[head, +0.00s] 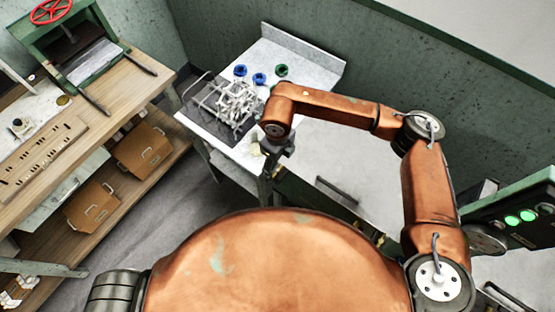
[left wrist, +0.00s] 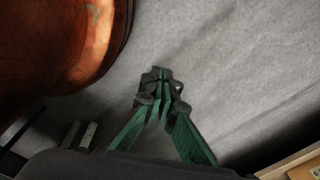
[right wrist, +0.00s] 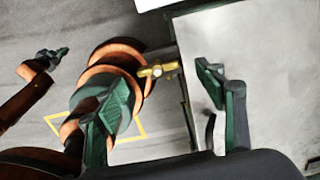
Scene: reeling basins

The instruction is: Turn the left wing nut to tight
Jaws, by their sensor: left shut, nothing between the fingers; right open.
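No wing nut can be made out for certain in any view. A small brass fitting with a cross-piece (right wrist: 158,69) shows in the right wrist view, at the edge of a pale surface; I cannot tell whether it is the wing nut. My right gripper (right wrist: 163,88) is open and empty, its green fingers spread to either side below the fitting in that picture. In the head view my right gripper (head: 276,150) hangs at the near edge of the pale bench. My left gripper (left wrist: 162,86) is shut and empty above grey floor, and is not seen in the head view.
A pale bench (head: 312,55) carries a white frame-like object (head: 238,98) on a dark tray, with blue (head: 259,79) and green (head: 281,70) round items behind. A wooden bench (head: 120,85) with a red-wheeled press (head: 52,10) stands left. Grey floor lies between.

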